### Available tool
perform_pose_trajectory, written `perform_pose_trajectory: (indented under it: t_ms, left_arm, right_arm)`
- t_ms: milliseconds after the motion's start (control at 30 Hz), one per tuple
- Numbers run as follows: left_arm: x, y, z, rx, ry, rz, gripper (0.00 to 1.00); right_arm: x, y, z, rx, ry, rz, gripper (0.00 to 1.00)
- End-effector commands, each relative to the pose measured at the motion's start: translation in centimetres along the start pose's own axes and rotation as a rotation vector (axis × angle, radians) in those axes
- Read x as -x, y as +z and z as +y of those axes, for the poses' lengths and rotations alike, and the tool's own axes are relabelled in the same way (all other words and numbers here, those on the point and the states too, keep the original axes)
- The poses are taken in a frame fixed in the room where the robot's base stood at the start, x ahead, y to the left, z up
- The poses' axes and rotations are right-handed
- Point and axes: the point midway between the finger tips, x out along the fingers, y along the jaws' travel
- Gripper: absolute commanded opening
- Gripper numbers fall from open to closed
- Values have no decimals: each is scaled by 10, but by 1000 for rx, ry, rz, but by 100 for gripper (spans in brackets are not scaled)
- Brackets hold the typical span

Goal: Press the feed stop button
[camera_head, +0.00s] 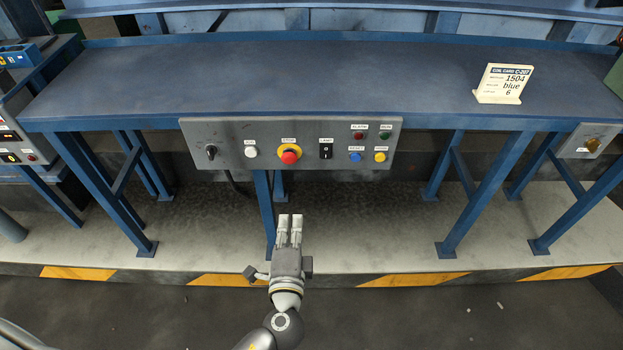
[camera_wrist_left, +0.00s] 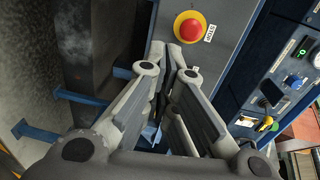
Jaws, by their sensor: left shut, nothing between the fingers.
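A red mushroom button (camera_head: 289,157) with a yellow ring sits near the middle of a grey control panel (camera_head: 225,131) on the front of a blue bench. My right gripper is not in view.
Around the red button are a black knob (camera_head: 210,152), a white button (camera_head: 251,152), a black switch (camera_head: 326,150), a blue button (camera_head: 355,157) and a yellow button (camera_head: 380,157). A card (camera_head: 502,84) stands on the bench top (camera_head: 300,80). Blue legs stand below.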

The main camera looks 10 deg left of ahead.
Motion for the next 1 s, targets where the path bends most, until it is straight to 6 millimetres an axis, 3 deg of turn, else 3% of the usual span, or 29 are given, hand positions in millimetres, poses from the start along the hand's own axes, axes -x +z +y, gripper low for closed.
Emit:
perform_pose_trajectory:
  t_ms: [100, 200, 633, 767, 1000]
  left_arm:
    - [4, -1, -27, -8, -73, -9, 0]
    - [6, 0, -37, -11, -98, -14, 0]
    - [0, -1, -40, -12, -101, -14, 0]
    - [-17, 0, -43, -13, -102, -14, 0]
    - [-68, 0, -49, -13, -102, -15, 0]
  right_arm:
    - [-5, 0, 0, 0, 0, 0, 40]
    - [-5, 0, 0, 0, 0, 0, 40]
    - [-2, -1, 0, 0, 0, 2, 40]
    - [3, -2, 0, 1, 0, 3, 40]
    - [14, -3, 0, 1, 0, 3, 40]
